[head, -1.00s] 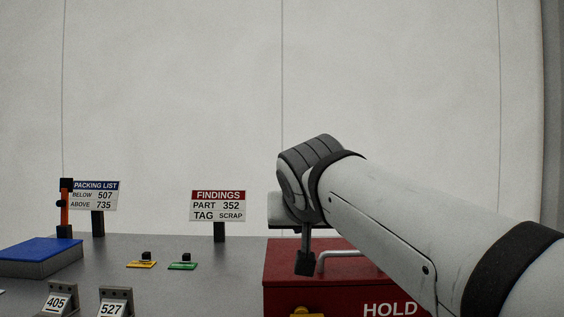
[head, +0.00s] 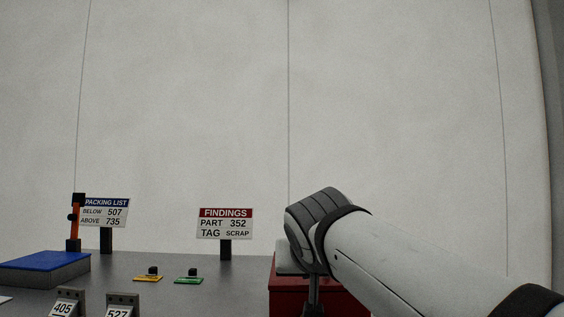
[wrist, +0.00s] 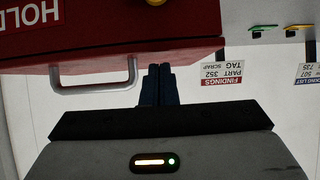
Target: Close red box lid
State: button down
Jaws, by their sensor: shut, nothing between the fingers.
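The red box (head: 284,302) stands at the lower right of the head view, largely hidden by my arm and cut off by the bottom edge. In the wrist view its red front (wrist: 110,25) appears upside down with HOLD lettering and part of a yellow piece at the top edge. A grey bar handle (wrist: 95,87) runs along its darker top edge. My gripper (wrist: 156,72) is shut and empty, its fingertips at that edge beside the handle. I cannot tell whether they touch it, nor how far the lid is down.
On the grey bench (head: 140,298) to the left stand a FINDINGS sign (head: 226,223), a PACKING LIST sign (head: 104,212), a blue-topped block (head: 45,260), yellow (head: 148,278) and green (head: 188,281) tags, and numbered stands (head: 122,305). A pale wall rises behind.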

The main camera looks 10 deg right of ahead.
notch_tip(320, 180, up, 10)
jog(key=s+g+p, duration=0.1)
jog(key=p, duration=1)
jog(key=s+d+f+n+g+y+p, duration=0.1)
jog(key=s+f+g+p, duration=0.3)
jog(key=s+p, duration=0.4)
jog(key=s+d+f+g+p, duration=0.1)
jog(key=s+f+g+p, duration=0.2)
jog(key=s+p, duration=0.6)
jog(key=shift+s+d+f+n+g+y+p, duration=0.35)
jog(key=shift+f+p, duration=0.35)
jog(key=shift+p, duration=2.9)
jog(key=c, duration=2.2)
grip_release()
jog(key=shift+w, duration=0.1)
